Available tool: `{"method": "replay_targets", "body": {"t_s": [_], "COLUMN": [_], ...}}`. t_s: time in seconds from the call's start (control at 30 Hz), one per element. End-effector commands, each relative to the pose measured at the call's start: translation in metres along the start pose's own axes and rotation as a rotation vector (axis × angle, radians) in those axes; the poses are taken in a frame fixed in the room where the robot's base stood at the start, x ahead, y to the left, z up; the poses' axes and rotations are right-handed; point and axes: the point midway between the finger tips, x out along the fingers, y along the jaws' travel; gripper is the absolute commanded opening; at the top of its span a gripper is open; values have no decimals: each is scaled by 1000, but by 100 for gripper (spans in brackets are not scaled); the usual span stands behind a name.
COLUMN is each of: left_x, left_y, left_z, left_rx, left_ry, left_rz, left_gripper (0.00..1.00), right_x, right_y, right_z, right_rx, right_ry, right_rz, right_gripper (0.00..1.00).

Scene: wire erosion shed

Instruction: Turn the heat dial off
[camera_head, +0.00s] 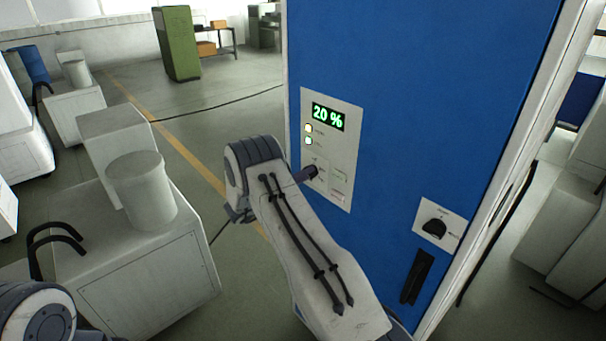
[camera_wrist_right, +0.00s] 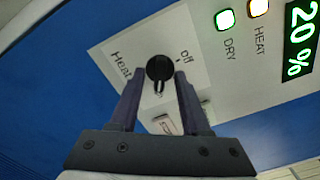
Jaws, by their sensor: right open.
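The heat dial (camera_wrist_right: 159,68) is a round black knob on a white panel, labelled "Heat" on its left and "off" on its right in the right wrist view. Its narrow pointer end points down in that view, not at the "off" mark. My right gripper (camera_wrist_right: 159,84) is open, with one finger on each side of the dial; I cannot tell whether they touch it. In the head view the right gripper (camera_head: 308,173) is at the white control panel (camera_head: 345,130) and hides the dial. My left gripper is out of view.
The panel has a lit green "20 %" display (camera_head: 328,117) and lit DRY (camera_wrist_right: 225,19) and HEAT (camera_wrist_right: 258,7) lamps. Another black knob (camera_head: 434,228) and a black handle (camera_head: 417,277) are lower on the blue cabinet (camera_head: 420,90). Grey machines stand left, with a bucket (camera_head: 142,190).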

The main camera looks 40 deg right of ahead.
Motion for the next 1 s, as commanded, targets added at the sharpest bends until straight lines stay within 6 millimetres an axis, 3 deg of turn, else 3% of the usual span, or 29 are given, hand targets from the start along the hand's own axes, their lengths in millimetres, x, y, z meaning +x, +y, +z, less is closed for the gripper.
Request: {"method": "replay_targets", "body": {"t_s": [0.13, 0.17, 0.27, 0.3, 0.67, 1.0], "left_x": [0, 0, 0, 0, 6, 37], "left_y": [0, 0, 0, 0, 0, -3], "left_z": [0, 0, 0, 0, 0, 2], "left_rx": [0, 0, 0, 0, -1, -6], "left_ry": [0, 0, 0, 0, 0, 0], "left_rz": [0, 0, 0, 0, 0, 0], "left_gripper": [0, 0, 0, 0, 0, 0], "right_x": [0, 0, 0, 0, -1, -1], "right_y": [0, 0, 0, 0, 2, 5], "right_z": [0, 0, 0, 0, 0, -2], "right_rx": [0, 0, 0, 0, -29, -233], "right_ry": [0, 0, 0, 0, -1, -2], "right_rz": [0, 0, 0, 0, 1, 1], "right_gripper": [47, 43, 5, 0, 0, 0]}}
